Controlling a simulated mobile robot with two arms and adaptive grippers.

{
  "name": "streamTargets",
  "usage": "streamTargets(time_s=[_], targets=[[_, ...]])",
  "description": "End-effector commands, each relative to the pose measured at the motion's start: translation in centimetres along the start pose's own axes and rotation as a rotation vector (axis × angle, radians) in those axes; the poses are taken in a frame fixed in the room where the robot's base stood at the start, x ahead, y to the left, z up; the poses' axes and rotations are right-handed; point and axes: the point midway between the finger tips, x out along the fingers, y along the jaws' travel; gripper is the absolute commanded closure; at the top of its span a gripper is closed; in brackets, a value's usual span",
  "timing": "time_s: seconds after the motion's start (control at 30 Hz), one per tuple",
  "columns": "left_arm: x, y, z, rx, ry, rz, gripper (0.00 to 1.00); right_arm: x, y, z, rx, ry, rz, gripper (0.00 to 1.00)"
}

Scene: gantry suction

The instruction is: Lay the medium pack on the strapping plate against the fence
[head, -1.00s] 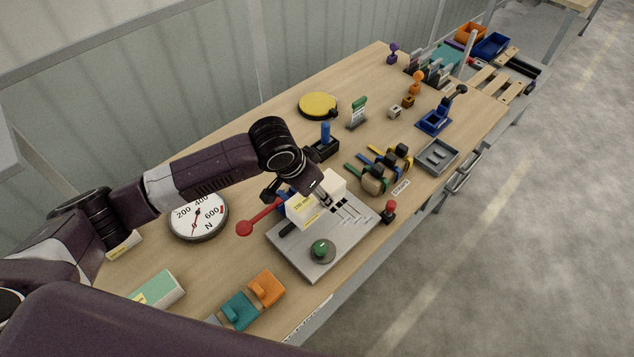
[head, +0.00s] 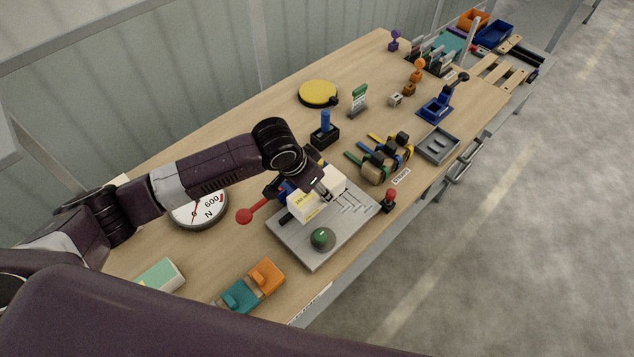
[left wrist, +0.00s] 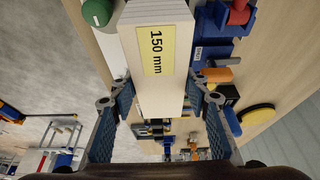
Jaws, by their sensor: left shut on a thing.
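The medium pack (head: 302,207) is a pale block with a yellow label, which reads 150 mm in the left wrist view (left wrist: 145,90). My left gripper (head: 325,190) is shut on it, with one finger on each side in the left wrist view (left wrist: 160,100). The pack is over the back part of the grey strapping plate (head: 297,250). I cannot tell if its underside touches the plate. The plate carries a green knob (head: 322,238) at its front and a red-ended lever (head: 245,215) at its left. The fence is not clearly seen behind the pack and gripper. My right gripper is not in view.
A round gauge (head: 205,210) stands left of the plate, partly behind my arm. A green-and-white pack (head: 160,274) and teal and orange blocks (head: 265,275) lie in front. Strap rolls (head: 378,165) and a red-topped button (head: 389,198) are to the right.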

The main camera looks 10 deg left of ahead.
Motion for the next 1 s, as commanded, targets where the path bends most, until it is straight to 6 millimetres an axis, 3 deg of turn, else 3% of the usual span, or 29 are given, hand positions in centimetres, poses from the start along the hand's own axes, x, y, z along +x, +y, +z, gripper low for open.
streamTargets(time_s=[0.33, 1.0], targets=[[2.6, 0.0, 1.0, -0.001, 0.003, 0.000, 0.99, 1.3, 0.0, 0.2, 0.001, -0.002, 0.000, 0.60], [2.7, 0.0, 1.0, 0.000, 0.003, 0.000, 0.99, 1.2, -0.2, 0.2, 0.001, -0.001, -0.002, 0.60]])
